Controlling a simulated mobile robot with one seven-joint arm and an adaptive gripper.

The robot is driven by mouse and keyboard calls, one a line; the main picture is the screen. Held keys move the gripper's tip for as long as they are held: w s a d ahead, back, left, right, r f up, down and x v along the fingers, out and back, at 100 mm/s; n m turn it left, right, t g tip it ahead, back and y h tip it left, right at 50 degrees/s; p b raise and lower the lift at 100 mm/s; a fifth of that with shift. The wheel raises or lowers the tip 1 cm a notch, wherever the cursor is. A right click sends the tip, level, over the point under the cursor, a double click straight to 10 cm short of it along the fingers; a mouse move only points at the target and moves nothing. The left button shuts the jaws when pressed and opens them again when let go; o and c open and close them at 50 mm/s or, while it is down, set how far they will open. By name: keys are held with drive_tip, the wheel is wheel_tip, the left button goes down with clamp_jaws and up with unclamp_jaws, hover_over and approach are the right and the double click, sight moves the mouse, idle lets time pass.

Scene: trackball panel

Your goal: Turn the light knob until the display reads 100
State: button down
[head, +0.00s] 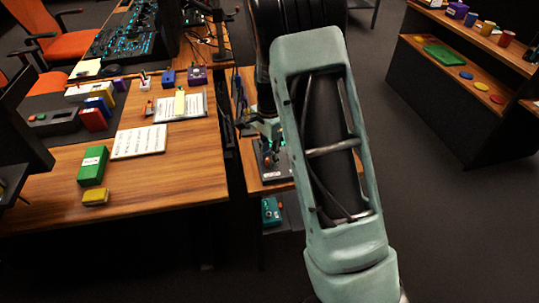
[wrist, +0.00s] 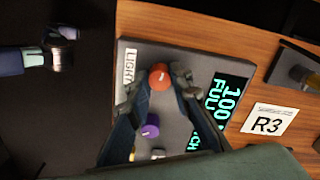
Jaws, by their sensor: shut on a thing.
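The grey panel (wrist: 185,60) lies on a wooden top, with a white LIGHT label (wrist: 130,68) at its left. The light knob (wrist: 160,76) is orange-red and round, beside that label. My gripper (wrist: 158,80) has one finger on each side of the knob and is shut on it. A purple knob (wrist: 151,125) sits between my fingers, nearer the wrist. In the head view my arm hides much of the panel (head: 272,172).
In the head view, a desk (head: 150,190) with a green box (head: 92,166) and papers stands left. A shelf (head: 450,100) stands at the right, beyond open floor.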

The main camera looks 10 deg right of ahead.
drive_tip(key=shift+m, duration=0.5)
drive_tip(key=c, duration=1.7)
unclamp_jaws()
drive_tip(key=shift+c, duration=0.2)
wheel_tip(320, 180, up, 12)
drive_tip(key=shift+r, duration=0.1)
